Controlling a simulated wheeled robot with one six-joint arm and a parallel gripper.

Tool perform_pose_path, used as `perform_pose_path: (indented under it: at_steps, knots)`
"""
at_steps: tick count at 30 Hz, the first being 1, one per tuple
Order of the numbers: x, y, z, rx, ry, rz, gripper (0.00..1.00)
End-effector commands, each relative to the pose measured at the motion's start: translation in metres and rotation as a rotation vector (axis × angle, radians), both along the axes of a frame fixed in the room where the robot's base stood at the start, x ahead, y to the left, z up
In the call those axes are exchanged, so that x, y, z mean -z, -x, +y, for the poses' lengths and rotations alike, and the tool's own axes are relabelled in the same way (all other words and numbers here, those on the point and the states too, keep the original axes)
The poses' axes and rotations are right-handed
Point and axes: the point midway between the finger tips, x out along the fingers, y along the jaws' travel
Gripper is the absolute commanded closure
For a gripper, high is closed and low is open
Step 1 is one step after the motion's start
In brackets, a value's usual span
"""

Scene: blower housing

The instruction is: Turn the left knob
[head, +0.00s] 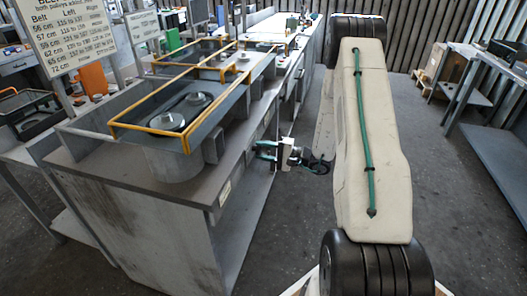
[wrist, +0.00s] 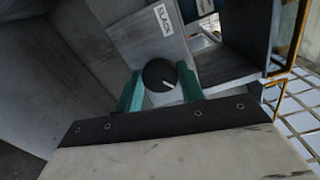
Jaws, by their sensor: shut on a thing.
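A dark round knob (wrist: 158,72) with a short white pointer mark is on a grey panel in the wrist view. The mark points to the lower right of the picture. My gripper (wrist: 160,77) has its two green fingers on either side of the knob and is shut on it. In the head view my gripper (head: 268,151) is at the right side of the grey bench (head: 150,215). The knob cannot be made out there. No second knob shows in the wrist view, so I cannot tell from it whether this is the left one.
A white label (wrist: 163,18) reading "SLACK" is on the panel above the knob. A yellow guard frame (head: 148,131) surrounds pulleys (head: 167,121) on the bench top. A belt chart (head: 65,35) stands at the back left.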

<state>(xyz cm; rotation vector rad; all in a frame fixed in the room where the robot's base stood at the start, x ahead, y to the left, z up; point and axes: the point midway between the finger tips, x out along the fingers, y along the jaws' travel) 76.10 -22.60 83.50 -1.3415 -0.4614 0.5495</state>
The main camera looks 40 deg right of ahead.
Motion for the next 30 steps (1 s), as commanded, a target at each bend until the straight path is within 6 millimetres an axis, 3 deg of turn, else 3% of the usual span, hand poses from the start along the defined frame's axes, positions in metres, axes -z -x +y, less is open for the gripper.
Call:
perform_pose_path:
  at_steps: [15,30]
  knots:
    - [0.0016,0.0008,0.0007,-0.001,0.292,-0.227,0.84]
    - [0.0022,0.001,0.0009,-0.002,0.363,-0.281,0.84]
